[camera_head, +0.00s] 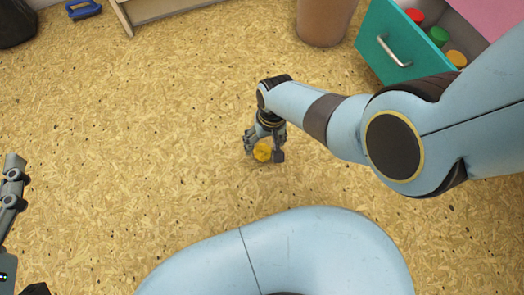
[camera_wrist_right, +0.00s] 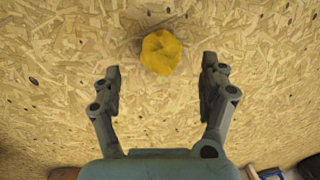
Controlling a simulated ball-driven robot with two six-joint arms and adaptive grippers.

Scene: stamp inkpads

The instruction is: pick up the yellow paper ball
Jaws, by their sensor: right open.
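The yellow paper ball (camera_head: 262,152) lies on the speckled wood-chip floor, low in the middle of the head view. My right gripper (camera_head: 264,150) is over it, fingers pointing down. In the right wrist view the ball (camera_wrist_right: 161,52) shows whole, between the lines of the two fingers and a little beyond their tips. There the right gripper (camera_wrist_right: 160,82) is open and empty, with a gap on each side of the ball. My left gripper (camera_head: 14,172) shows partly at the left edge of the head view, away from the ball; its jaw state is unclear.
A teal drawer (camera_head: 385,45) with a silver handle stands open at the upper right, holding red, green and orange stamp inkpads. A brown bin (camera_head: 325,20) stands left of it. A blue object (camera_head: 83,9) lies at the upper left. The floor around the ball is clear.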

